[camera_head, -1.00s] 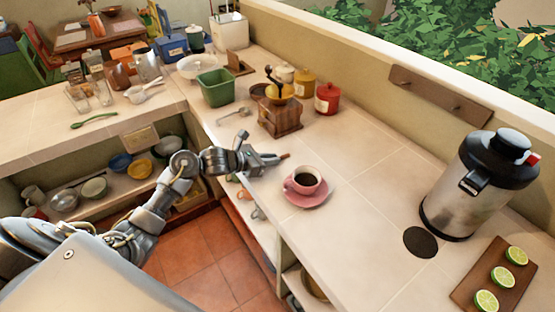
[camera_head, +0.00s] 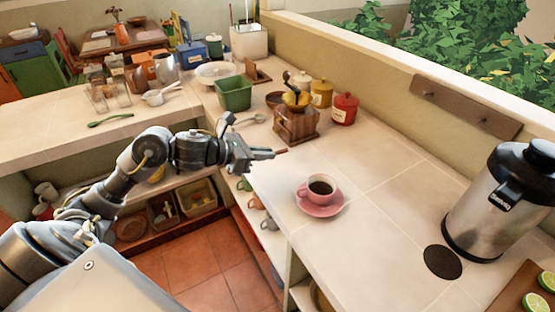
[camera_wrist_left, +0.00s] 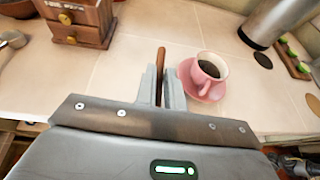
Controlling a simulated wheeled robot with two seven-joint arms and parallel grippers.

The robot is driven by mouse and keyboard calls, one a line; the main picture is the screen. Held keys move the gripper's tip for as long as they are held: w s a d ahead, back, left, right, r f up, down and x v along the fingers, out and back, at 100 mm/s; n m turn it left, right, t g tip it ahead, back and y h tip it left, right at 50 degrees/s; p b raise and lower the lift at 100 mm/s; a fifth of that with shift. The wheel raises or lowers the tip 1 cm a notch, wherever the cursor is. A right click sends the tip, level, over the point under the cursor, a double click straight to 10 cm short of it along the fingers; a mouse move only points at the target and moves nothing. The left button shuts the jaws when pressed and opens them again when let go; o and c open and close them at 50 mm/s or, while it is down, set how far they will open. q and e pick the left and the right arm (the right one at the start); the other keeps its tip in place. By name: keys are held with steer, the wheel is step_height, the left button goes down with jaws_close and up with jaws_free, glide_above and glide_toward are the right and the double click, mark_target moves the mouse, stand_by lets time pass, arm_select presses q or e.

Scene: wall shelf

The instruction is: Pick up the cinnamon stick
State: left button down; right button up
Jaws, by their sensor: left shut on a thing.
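The cinnamon stick (camera_wrist_left: 161,62) is a thin brown stick. It stands out from between the two fingers of my left gripper (camera_wrist_left: 162,84) in the left wrist view. My left gripper (camera_head: 268,155) is shut on it above the counter's inner edge in the head view, where the stick's tip (camera_head: 281,151) shows as a small brown end. The fingers hide the rest of the stick. My right gripper is not in view.
A pink cup (camera_head: 319,190) of dark coffee stands on a pink saucer (camera_head: 310,210), right of the gripper. A wooden grinder (camera_head: 295,125) stands behind it. A steel dispenser (camera_head: 490,215) and a dark round disc (camera_head: 443,262) are at the right. The counter between cup and grinder is clear.

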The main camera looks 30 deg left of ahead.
arm_select(q)
steer(key=s+a+r+b, duration=0.1)
steer(key=s+r, duration=0.1)
steer(key=s, duration=0.3)
steer(key=shift+s+a+r, duration=0.2)
steer(key=shift+s+r, duration=0.1)
